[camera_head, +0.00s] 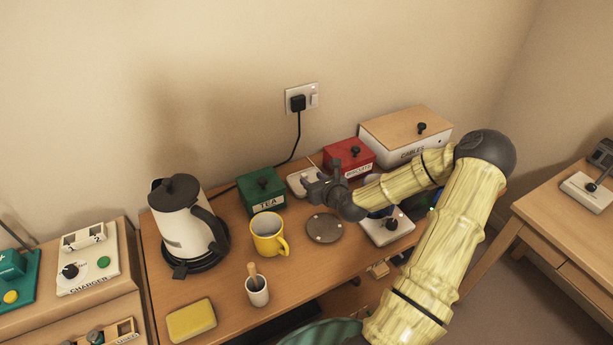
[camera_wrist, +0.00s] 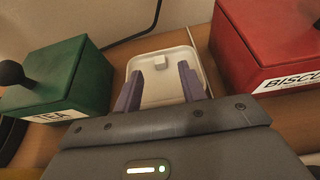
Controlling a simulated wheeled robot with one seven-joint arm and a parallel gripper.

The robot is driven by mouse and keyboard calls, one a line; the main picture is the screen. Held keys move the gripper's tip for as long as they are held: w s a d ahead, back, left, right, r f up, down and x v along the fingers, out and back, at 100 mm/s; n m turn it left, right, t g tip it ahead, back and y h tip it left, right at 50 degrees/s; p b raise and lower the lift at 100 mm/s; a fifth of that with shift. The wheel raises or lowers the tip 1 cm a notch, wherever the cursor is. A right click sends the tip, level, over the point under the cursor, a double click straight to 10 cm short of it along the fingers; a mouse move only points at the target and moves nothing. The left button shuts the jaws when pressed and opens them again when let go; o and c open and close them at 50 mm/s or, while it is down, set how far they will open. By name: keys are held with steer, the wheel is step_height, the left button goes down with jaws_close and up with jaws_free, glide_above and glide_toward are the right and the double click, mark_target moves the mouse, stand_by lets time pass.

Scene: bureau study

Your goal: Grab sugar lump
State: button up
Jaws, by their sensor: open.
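The sugar lump (camera_wrist: 160,62) is a small pale cube in the far part of a shallow white dish (camera_wrist: 186,54), in the wrist view. My gripper (camera_wrist: 160,75) is open, its two dark fingers apart over the near part of the dish, with the lump ahead of and between them. Nothing is between the fingers that I can see. In the head view my gripper (camera_head: 313,177) is over the right side of the white dish (camera_head: 297,183), and I cannot make out the lump there.
A green TEA box (camera_head: 261,190) stands left of the dish and a red biscuit box (camera_head: 349,157) right of it. A yellow mug (camera_head: 266,239), a round grey disc (camera_head: 324,228) and a kettle (camera_head: 185,228) are nearby. A black cord (camera_head: 297,140) runs behind.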

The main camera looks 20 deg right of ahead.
mark_target(305, 175)
steer(key=x, duration=0.4)
steer(key=shift+a+f, duration=0.15)
steer(key=shift+w+f, duration=0.1)
steer(key=shift+w, duration=0.1)
steer(key=shift+w, duration=0.1)
steer(key=shift+w, duration=0.1)
jaws_close()
